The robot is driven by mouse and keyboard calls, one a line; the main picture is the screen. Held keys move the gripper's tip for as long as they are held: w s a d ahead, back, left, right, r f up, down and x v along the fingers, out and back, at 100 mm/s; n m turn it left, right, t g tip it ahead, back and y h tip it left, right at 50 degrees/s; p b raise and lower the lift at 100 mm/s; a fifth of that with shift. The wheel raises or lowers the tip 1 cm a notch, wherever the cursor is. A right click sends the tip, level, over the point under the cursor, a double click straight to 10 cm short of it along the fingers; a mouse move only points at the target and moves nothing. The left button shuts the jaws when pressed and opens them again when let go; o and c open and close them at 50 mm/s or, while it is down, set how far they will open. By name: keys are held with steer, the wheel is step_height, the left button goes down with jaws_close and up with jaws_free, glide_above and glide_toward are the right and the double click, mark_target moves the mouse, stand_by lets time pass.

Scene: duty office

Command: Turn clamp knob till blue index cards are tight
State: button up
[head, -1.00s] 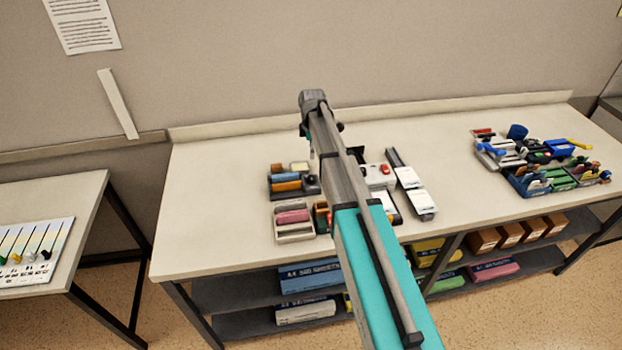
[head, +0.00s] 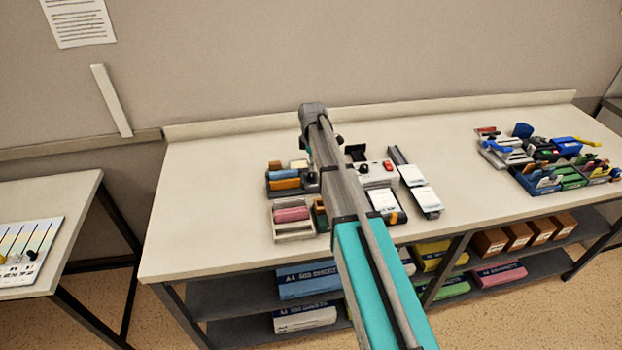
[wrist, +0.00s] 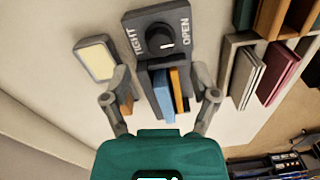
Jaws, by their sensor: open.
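In the wrist view the dark clamp panel (wrist: 135,36) has a round black knob (wrist: 160,38) between the words TIGHT on the left and OPEN on the right. A white mark shows at the knob's lower right. Blue index cards (wrist: 164,97) and orange cards (wrist: 180,88) stand side by side below the panel. My gripper (wrist: 161,72) is open, with one finger on each side of the cards and the knob beyond the fingertips. I cannot tell its height above them. In the head view blue cards (head: 283,174) show left of my arm, which hides the gripper.
A cream-faced block (wrist: 97,59) stands left of the clamp. A tray with grey and maroon cards (wrist: 283,80) lies to the right. In the head view the long bench (head: 205,200) is clear at its left, and another cluster of supplies (head: 540,160) lies at its right.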

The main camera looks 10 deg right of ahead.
mark_target(311, 174)
steer(key=shift+f+b, duration=2.3)
steer(key=shift+f, duration=0.25)
steer(key=c, duration=1)
steer(key=shift+a, duration=0.15)
jaws_close()
